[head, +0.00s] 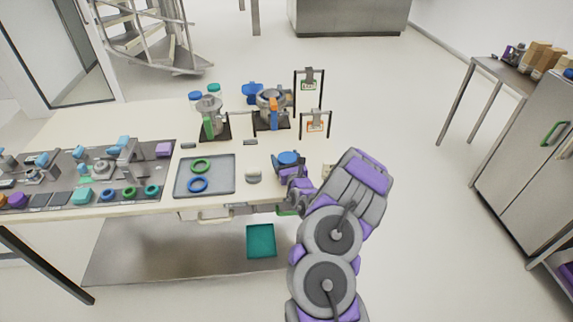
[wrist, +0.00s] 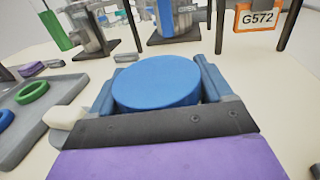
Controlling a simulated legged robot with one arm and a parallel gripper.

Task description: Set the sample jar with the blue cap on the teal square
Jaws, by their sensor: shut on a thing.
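The jar's blue cap (head: 288,158) shows near the table's front edge, right of the middle in the head view. The blue cap (wrist: 156,86) fills the centre of the wrist view, with a finger on each side. My gripper (head: 289,168) is shut on this jar. The jar's body is hidden below the cap and behind my gripper. I cannot tell whether the jar touches the table. A flat teal square (head: 261,241) lies on the lower shelf under the table, below and left of my gripper.
A grey tray (head: 215,178) with a green and a blue ring lies left of my gripper. A small whitish object (head: 253,174) stands between them. Equipment stands (head: 272,110) and a tagged frame (head: 316,123) are behind. The table edge lies above the lower shelf (head: 180,255).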

